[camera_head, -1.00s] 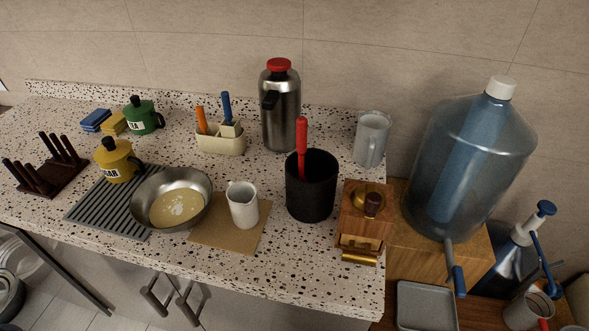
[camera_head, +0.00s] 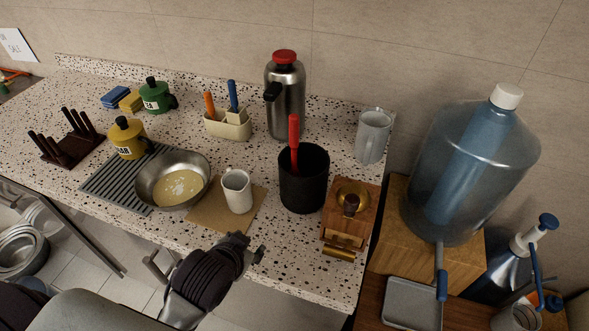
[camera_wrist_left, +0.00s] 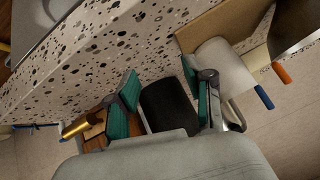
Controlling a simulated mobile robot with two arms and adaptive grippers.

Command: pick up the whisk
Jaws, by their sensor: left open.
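No wire whisk head shows. A red handle (camera_head: 294,140) stands upright in a black crock (camera_head: 303,183) on the speckled counter; its lower end is hidden inside, so I cannot tell whether it is the whisk. My left gripper (camera_head: 249,248) is at the counter's front edge, in front of and left of the crock. In the left wrist view its teal-padded fingers (camera_wrist_left: 163,100) are apart and empty, with the black crock (camera_wrist_left: 168,105) beyond them. My right gripper is not in view.
A white pitcher (camera_head: 237,191) stands on a brown board left of the crock, beside a steel bowl (camera_head: 150,190). A wooden grinder (camera_head: 348,217) stands close to the crock's right. A steel flask (camera_head: 287,98) and utensil holder (camera_head: 228,128) stand behind.

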